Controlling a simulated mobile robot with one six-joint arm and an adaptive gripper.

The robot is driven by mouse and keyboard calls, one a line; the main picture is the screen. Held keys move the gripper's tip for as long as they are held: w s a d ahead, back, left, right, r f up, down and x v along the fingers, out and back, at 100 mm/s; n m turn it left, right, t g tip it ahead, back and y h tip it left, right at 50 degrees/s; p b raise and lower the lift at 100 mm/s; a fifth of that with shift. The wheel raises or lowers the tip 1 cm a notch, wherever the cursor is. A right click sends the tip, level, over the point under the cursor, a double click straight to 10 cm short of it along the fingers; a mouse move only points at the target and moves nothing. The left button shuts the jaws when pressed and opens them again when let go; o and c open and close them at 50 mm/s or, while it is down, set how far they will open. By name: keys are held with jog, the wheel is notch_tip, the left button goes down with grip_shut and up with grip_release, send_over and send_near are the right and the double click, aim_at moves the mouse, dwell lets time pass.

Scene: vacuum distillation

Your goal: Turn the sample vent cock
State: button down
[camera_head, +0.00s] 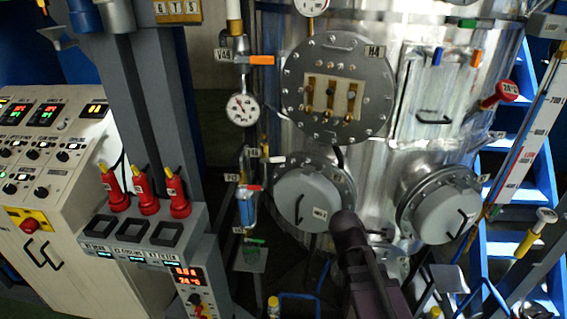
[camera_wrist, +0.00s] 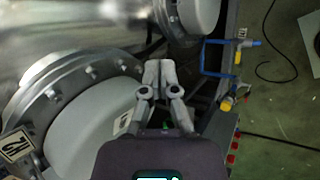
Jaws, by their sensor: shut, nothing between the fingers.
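My gripper (camera_wrist: 160,66) shows in the wrist view with its two fingers together and nothing between them. It is in front of the metal vessel, beside a grey round cover (camera_wrist: 95,130). In the head view my dark arm reaches up at lower centre, and the fingertips cannot be made out. I cannot tell which fitting is the sample vent cock. Small cocks in view include one with a blue handle (camera_wrist: 252,43) on a blue pipe and a yellow fitting (camera_wrist: 227,103), both right of my gripper and apart from it.
The steel vessel (camera_head: 390,150) has bolted round covers (camera_head: 303,198) and a flanged window plate (camera_head: 374,82). An orange-handled valve (camera_head: 261,60) and a gauge (camera_head: 242,109) are left of it. A control console (camera_head: 70,225) stands at left. Blue stairs (camera_head: 520,245) are at right.

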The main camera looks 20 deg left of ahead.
aim_at(273, 160)
jog(key=a+r+n+t+y+p, duration=0.1)
jog(key=a+r+n+t, duration=0.1)
jog(key=a+r+n, duration=0.2)
jog(key=s+a+r+n+t+y+p, duration=0.1)
jog(key=a+r+n, duration=0.4)
jog(key=a+n, duration=0.5)
jog(key=s+a+r+n+t+y+p, duration=0.1)
jog(key=a+r+n+t+y+p, duration=0.1)
jog(key=a+n, duration=0.5)
jog(key=a+r+t+y, duration=0.1)
jog(key=a+r, duration=0.1)
jog(key=a, duration=0.2)
jog(key=shift+s+r+t, duration=0.15)
jog(key=shift+s+t, duration=0.05)
jog(key=shift+t, duration=0.1)
jog(key=shift+w+a, duration=0.1)
jog(key=b+x, duration=0.3)
jog(key=x, duration=0.7)
jog(key=shift+a+r+p, duration=0.25)
jog(key=shift+r+p, duration=0.75)
jog(key=shift+p, duration=0.05)
jog(key=shift+a+r+p, duration=0.25)
jog(key=shift+r+p, duration=0.75)
